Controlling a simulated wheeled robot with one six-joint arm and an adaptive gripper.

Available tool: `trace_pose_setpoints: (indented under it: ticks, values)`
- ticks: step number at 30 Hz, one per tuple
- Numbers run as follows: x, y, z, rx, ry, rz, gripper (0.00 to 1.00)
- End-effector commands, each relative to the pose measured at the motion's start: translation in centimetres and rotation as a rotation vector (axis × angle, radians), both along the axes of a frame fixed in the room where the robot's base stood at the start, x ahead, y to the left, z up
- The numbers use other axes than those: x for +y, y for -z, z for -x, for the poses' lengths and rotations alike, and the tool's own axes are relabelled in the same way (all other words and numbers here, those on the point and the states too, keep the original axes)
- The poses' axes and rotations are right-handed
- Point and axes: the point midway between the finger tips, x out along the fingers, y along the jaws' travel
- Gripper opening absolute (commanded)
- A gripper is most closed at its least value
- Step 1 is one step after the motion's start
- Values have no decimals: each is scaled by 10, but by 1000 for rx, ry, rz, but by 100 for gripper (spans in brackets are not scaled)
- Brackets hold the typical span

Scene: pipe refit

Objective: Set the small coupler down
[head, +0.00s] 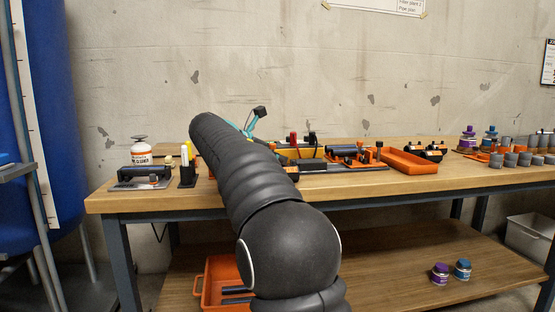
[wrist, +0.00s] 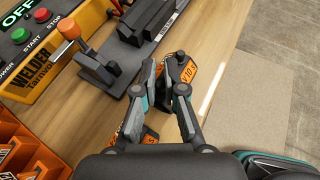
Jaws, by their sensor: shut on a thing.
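My gripper (wrist: 166,78) reaches over the bench top in the wrist view, its two fingertips close together. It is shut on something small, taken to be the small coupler. The coupler is mostly hidden between the fingers, and its shape cannot be made out. A black block with an orange label (wrist: 188,72) stands right by the fingertips; whether they touch cannot be told. In the head view my arm hides my gripper and whatever it holds.
The yellow welder box (wrist: 45,65) and a clamp with an orange knob (wrist: 68,28) lie left of my gripper. Orange bins (wrist: 25,150) are at lower left. The bench (head: 420,183) also carries an orange tray (head: 408,163) and several grey fittings (head: 510,160). The bench edge is close on the right in the wrist view.

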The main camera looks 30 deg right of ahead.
Motion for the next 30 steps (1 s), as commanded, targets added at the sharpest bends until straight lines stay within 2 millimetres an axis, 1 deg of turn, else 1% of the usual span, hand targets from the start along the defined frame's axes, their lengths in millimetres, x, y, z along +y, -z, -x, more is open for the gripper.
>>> trace_pose_setpoints:
  ticks: [1, 2, 3, 11, 15, 20, 27, 30]
  values:
    - [0, 0, 0, 0, 0, 0, 16]
    - [0, 0, 0, 0, 0, 0, 24]
    - [0, 0, 0, 0, 0, 0, 34]
    - [0, 0, 0, 2, 0, -1, 34]
    - [1, -4, 0, 0, 0, -1, 34]
    - [20, -14, 5, 0, -3, 0, 34]
    - [63, -36, 16, -1, -4, 0, 34]
    - [79, -44, 20, 0, -3, -1, 34]
